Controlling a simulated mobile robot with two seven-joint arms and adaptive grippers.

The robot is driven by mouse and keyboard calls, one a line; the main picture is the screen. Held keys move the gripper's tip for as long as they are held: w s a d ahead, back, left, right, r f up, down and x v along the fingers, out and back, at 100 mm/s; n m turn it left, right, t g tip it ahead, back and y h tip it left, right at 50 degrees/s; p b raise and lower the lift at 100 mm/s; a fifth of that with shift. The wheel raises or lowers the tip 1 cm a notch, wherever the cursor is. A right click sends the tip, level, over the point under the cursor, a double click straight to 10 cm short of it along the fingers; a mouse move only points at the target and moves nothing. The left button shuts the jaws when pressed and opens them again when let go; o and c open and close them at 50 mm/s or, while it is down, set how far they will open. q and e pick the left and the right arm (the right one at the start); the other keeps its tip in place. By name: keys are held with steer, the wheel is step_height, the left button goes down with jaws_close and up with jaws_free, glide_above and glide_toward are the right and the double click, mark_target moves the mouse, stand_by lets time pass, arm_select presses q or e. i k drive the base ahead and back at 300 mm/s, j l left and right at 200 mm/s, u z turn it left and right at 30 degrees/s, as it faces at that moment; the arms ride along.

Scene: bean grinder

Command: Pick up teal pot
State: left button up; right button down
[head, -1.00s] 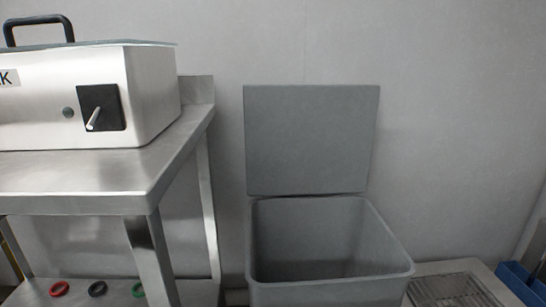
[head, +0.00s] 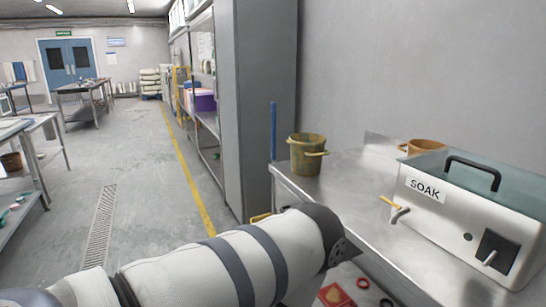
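No plainly teal pot shows in the head view. A pot with a handle (head: 307,157), mottled olive green and brown, stands upright at the far left end of the steel table (head: 345,168). An orange-brown pot (head: 425,146) shows partly behind the SOAK box. My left arm reaches in from the bottom left and ends at a dark joint below the table's front edge. Its gripper cannot be seen. My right gripper is out of view.
The steel SOAK box (head: 455,215) with tap and top handle fills the table's right part. Coloured rings (head: 363,283) lie on the lower shelf. A grey cabinet (head: 265,100) stands beyond the table. The aisle floor (head: 150,160) at left is open.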

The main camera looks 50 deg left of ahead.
mark_target(308, 151)
steer(key=u, duration=1.3)
steer(key=z, duration=2.3)
steer(key=u, duration=2.3)
